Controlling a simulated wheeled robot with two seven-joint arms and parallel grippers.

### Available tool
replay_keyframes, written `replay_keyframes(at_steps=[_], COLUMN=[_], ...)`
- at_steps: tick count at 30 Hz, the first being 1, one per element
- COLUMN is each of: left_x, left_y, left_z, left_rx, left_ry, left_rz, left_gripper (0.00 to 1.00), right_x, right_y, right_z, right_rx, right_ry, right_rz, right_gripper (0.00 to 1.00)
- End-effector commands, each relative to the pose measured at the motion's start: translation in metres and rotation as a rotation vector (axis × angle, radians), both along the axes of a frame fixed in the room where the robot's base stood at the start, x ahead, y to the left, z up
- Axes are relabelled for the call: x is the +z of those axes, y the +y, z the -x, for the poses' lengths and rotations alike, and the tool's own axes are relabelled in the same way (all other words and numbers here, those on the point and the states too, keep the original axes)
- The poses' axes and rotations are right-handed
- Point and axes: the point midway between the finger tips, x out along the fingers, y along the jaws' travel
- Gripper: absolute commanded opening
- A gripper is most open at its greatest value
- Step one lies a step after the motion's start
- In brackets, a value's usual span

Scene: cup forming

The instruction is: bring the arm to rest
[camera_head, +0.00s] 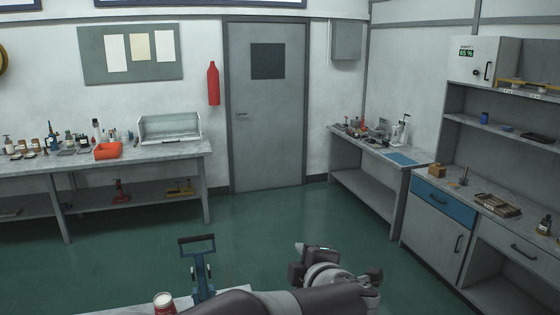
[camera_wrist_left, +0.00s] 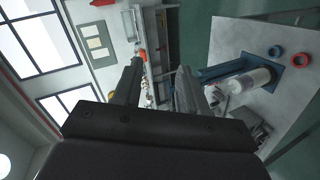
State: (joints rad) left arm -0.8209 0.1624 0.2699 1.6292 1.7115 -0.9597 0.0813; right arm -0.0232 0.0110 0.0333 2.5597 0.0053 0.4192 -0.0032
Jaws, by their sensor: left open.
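My left gripper (camera_head: 303,262) is raised at the bottom middle of the head view, to the right of a blue hand press (camera_head: 202,270) with a dark handle. In the left wrist view its two fingers (camera_wrist_left: 158,82) stand apart with nothing between them. The press (camera_wrist_left: 222,72) shows there too, apart from the fingers, beside a pale cylinder (camera_wrist_left: 250,80) on a light worktop (camera_wrist_left: 235,32). A white and red round item (camera_head: 164,302) stands left of the press in the head view. My right gripper is in neither view.
A long bench (camera_head: 175,150) stands at the back left, a side table (camera_head: 375,150) and cabinets (camera_head: 430,225) at the right. Green floor (camera_head: 260,215) is clear before the door (camera_head: 267,135).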

Motion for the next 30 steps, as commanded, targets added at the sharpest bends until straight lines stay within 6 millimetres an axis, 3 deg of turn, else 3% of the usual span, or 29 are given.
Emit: replay_keyframes(at_steps=[5, 8, 10, 14, 15, 18, 21, 24, 30], left_x=[-0.027, -0.067, -0.110, -0.195, -0.217, -0.258, -0.281, -0.294, -0.291], left_y=[-0.034, -0.040, -0.028, 0.032, 0.058, 0.123, 0.177, 0.212, 0.226], left_z=[-0.005, 0.009, 0.030, 0.090, 0.112, 0.164, 0.202, 0.213, 0.209], left_rx=[-0.405, -0.673, -0.877, -1.197, -1.275, -1.408, -1.450, -1.375, -1.315], left_ry=[-0.001, 0.070, 0.173, 0.459, 0.562, 0.796, 0.961, 1.016, 1.021], left_rz=[-0.186, -0.338, -0.464, -0.668, -0.715, -0.789, -0.810, -0.769, -0.736], left_gripper=[0.42, 0.42, 0.42, 0.42, 0.42, 0.42, 0.42, 0.42, 0.42], right_x=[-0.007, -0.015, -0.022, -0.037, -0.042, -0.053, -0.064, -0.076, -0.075], right_y=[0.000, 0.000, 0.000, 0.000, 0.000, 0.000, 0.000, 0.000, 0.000], right_z=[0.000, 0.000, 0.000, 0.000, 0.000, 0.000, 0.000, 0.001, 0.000], right_rx=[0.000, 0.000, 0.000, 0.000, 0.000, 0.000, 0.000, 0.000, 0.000], right_ry=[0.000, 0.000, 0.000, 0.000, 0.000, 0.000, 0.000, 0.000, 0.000], right_rz=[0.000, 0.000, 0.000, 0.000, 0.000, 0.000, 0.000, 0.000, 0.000], right_gripper=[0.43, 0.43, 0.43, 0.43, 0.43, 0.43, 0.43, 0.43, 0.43])
